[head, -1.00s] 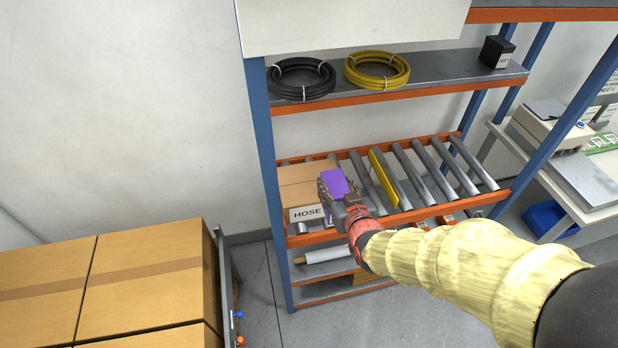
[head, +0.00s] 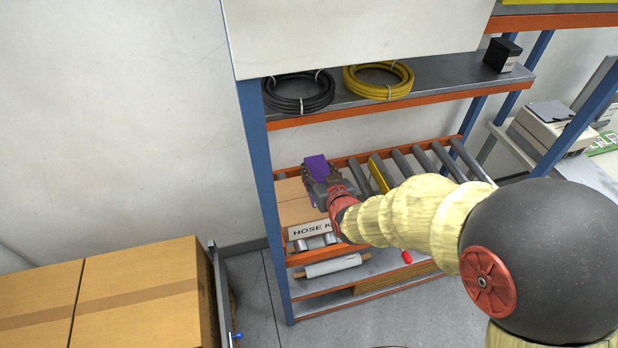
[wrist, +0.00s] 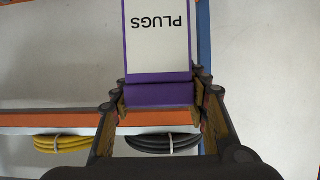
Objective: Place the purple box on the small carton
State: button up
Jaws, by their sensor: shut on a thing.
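The purple box (head: 316,167) is held in my gripper (head: 318,184) above the roller shelf, over or near the right side of a brown carton (head: 291,200). In the wrist view the purple box (wrist: 160,93) has a white face reading PLUGS, upside down, and sits between the fingers of my gripper (wrist: 160,100). The carton lies at the left end of the roller shelf, with a white "HOSE K" label at its front, partly covered by my arm. I cannot tell the gap between box and carton.
A shelf above holds a black hose coil (head: 300,106), a yellow hose coil (head: 378,94) and a small black box (head: 501,55). A yellow bar (head: 379,174) lies among the rollers (head: 448,160). A blue post (head: 262,180) stands left of the carton. Large cartons (head: 135,290) stand lower left.

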jog(key=w+a+f+b, duration=0.1)
jog(key=w+a+f, duration=0.1)
jog(key=w+f, duration=0.5)
jog(key=shift+w+a+f, duration=0.2)
jog(key=shift+a+f, duration=0.1)
jog(key=shift+f, duration=1.2)
jog(key=shift+f+b, duration=0.15)
jog(key=shift+b, duration=0.2)
jog(key=o, duration=1.4)
jog(key=shift+f, duration=0.1)
jog(key=shift+o, duration=0.6)
